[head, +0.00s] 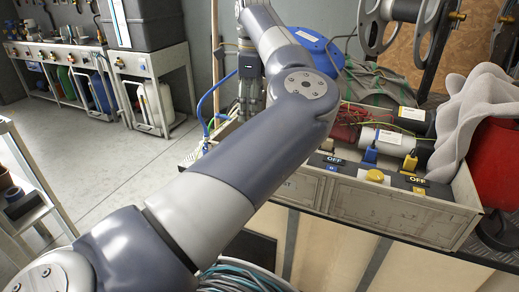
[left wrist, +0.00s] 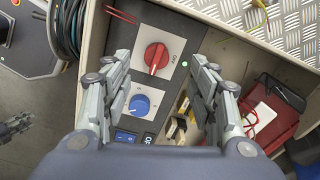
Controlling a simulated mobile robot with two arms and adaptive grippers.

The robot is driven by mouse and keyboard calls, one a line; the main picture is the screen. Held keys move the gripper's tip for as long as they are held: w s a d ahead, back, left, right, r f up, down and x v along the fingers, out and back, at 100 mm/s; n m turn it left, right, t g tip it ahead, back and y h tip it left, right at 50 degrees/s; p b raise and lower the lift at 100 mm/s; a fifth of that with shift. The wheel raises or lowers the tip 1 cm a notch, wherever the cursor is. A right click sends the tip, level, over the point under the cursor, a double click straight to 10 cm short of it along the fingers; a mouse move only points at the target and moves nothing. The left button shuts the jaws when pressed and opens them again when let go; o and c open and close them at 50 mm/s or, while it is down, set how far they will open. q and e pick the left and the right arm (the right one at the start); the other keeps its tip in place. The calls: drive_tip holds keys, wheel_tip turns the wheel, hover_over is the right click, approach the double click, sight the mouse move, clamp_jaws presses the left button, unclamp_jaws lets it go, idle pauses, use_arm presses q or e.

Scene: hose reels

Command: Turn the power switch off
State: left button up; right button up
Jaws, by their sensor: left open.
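Which one is the power switch is not clear. My left gripper (left wrist: 161,72) is open and empty above this panel, its fingers either side of the knobs. In the head view my arm hides the red switch. My right gripper (left wrist: 15,128) seems to show small at the left edge.
Cables, a white cylinder (head: 389,140) and a grey draped cloth (head: 485,115) crowd the box's right side. A red container (head: 498,160) stands at the right. A hose coil (head: 240,281) lies below the bench. The floor (head: 105,165) at left is clear.

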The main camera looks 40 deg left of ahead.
use_arm(q)
drive_tip(key=shift+w+d, duration=0.15)
drive_tip(key=shift+d, duration=0.35)
drive_tip(key=shift+d+f, duration=0.1)
drive_tip(key=shift+f, duration=0.15)
wheel_tip(320, 180, down, 8)
drive_tip(key=shift+r+b, duration=0.1)
drive_tip(key=shift+b, duration=1)
drive_tip(key=shift+f, duration=1.1)
use_arm(e)
drive_tip(key=w+t, duration=0.1)
drive_tip(key=w+a+t, duration=0.1)
drive_tip(key=w, duration=0.1)
drive_tip(key=shift+w+f, duration=0.2)
drive_tip(key=shift+w, duration=0.1)
use_arm(q)
drive_tip(key=c, duration=1.1)
